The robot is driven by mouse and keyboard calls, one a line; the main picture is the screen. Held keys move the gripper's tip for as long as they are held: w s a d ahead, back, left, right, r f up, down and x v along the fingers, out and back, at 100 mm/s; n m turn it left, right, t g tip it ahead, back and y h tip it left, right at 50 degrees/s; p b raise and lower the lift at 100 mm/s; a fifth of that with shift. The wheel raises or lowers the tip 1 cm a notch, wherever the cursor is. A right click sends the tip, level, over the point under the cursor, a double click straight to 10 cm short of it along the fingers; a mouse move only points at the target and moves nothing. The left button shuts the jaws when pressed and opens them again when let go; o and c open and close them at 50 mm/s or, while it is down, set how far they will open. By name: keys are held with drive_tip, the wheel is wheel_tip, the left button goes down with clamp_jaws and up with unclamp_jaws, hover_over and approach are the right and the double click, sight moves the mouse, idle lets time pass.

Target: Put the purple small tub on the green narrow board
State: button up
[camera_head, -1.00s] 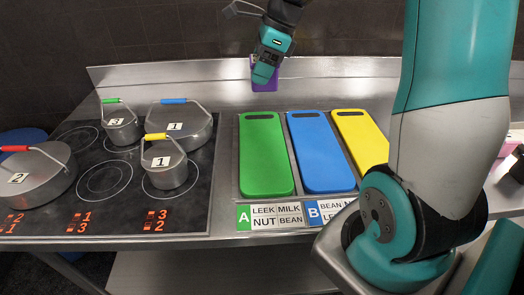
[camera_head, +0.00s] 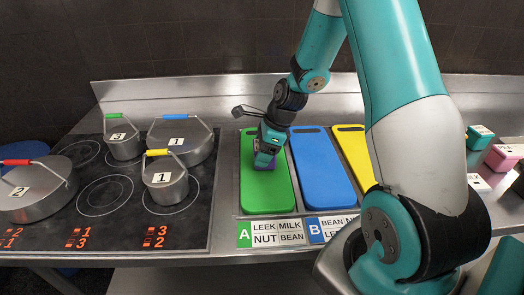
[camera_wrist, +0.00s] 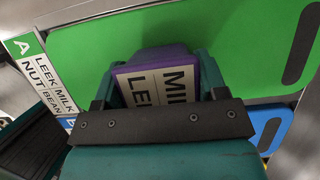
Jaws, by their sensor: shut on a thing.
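The green narrow board (camera_head: 266,200) lies on the counter between the stove and the blue board. My gripper (camera_head: 266,158) is over the board's middle, pointing down and shut on the purple small tub (camera_head: 262,162). In the wrist view the tub (camera_wrist: 158,56) sits between the two fingers (camera_wrist: 157,90), its label partly hidden by the gripper. The green board (camera_wrist: 215,40) fills the background there. The tub is at or just above the board; I cannot tell whether it touches.
The blue board (camera_head: 322,165) and yellow board (camera_head: 355,150) lie to the right. The stove (camera_head: 105,195) with several lidded pots is at left. A label strip (camera_head: 275,232) runs along the front. Teal (camera_head: 478,136) and pink (camera_head: 503,157) tubs stand at far right.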

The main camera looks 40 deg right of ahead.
drive_tip(key=shift+f, duration=0.2)
drive_tip(key=o, duration=1)
drive_tip(key=shift+o, duration=0.2)
